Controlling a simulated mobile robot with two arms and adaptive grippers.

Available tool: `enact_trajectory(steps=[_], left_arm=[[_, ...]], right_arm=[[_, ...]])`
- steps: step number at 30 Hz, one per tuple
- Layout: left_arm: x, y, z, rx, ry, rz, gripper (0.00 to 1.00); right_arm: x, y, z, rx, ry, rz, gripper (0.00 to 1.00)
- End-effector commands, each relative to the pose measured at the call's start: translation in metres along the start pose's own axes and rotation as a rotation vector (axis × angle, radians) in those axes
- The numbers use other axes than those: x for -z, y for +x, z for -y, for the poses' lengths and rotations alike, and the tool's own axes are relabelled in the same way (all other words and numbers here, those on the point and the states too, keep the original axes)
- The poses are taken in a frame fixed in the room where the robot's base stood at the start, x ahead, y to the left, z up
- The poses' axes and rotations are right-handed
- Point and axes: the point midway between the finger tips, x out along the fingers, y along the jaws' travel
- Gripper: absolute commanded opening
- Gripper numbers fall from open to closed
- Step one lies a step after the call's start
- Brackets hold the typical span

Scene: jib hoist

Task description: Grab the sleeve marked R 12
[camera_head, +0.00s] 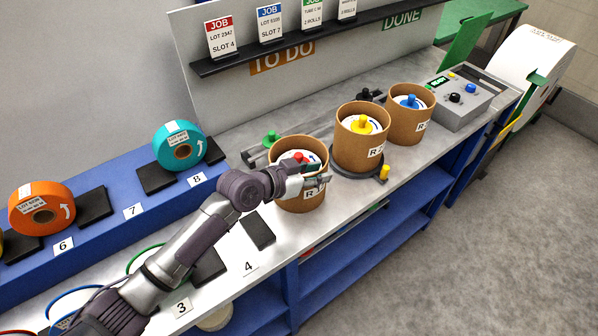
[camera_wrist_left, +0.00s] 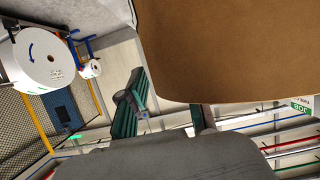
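Three brown cardboard sleeves stand in a row on the bench: a left one (camera_head: 300,198) around a roll with a red knob, a middle one (camera_head: 358,150) with a yellow knob, and a right one (camera_head: 408,128) with a blue knob. Each has a white label starting with R; I cannot read the numbers surely, and my gripper partly covers the left label. My left gripper (camera_head: 312,180) is at the left sleeve's near side, fingers apart. In the left wrist view a sleeve wall (camera_wrist_left: 225,50) fills the upper right, close to the fingers. I cannot tell whether they touch it. My right gripper is not in view.
A grey control box (camera_head: 458,100) stands beyond the right sleeve. A small yellow knob (camera_head: 384,173) sits by the middle sleeve's base. Teal (camera_head: 180,146) and orange (camera_head: 40,208) rolls stand on the blue ledge at left. A job-card shelf (camera_head: 330,38) runs behind the sleeves.

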Motion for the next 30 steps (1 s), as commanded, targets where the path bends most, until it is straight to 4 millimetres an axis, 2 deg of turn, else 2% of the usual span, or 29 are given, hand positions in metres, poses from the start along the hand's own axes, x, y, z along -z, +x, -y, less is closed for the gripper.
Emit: enact_trajectory(steps=[4, 9, 10, 26, 30], left_arm=[[-0.0004, -0.0003, 0.0002, 0.000, 0.000, 0.000, 0.30], [-0.0004, -0.0005, 0.0002, 0.000, 0.000, 0.000, 0.02], [-0.0004, -0.0005, 0.0002, 0.000, 0.000, 0.000, 0.00], [0.0002, -0.0008, 0.0003, 0.000, 0.000, 0.000, 0.00], [0.0057, -0.0028, 0.0006, 0.000, 0.001, -0.001, 0.00]], right_arm=[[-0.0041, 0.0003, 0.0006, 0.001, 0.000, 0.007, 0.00], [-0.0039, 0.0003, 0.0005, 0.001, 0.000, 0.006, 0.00], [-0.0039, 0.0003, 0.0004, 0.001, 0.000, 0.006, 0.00], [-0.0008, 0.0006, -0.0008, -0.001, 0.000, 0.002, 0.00], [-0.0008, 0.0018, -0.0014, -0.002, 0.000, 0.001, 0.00]])
